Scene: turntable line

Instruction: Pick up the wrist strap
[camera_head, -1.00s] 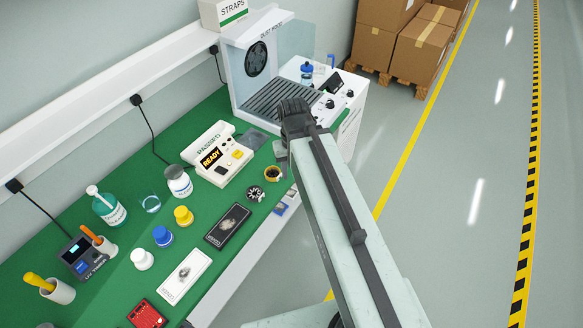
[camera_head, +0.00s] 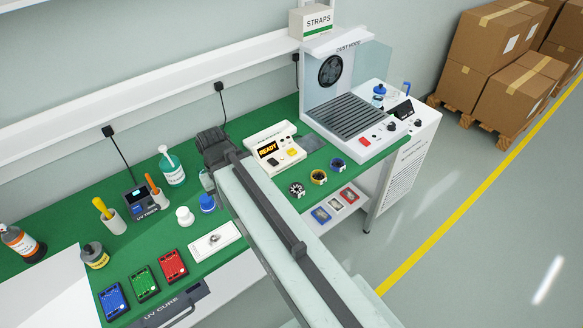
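I cannot pick out the wrist strap with certainty. My gripper (camera_head: 212,140) is over the back middle of the bench, left of the READY device and well left of the rings. It is seen from behind, its fingertips hidden.
The green bench (camera_head: 130,245) holds bottles, tool cups and circuit boards at left. The READY device (camera_head: 275,150) is just right of my gripper. A dust hood (camera_head: 345,90) stands at the right end. Boxes (camera_head: 495,45) are beyond it. The floor at right is clear.

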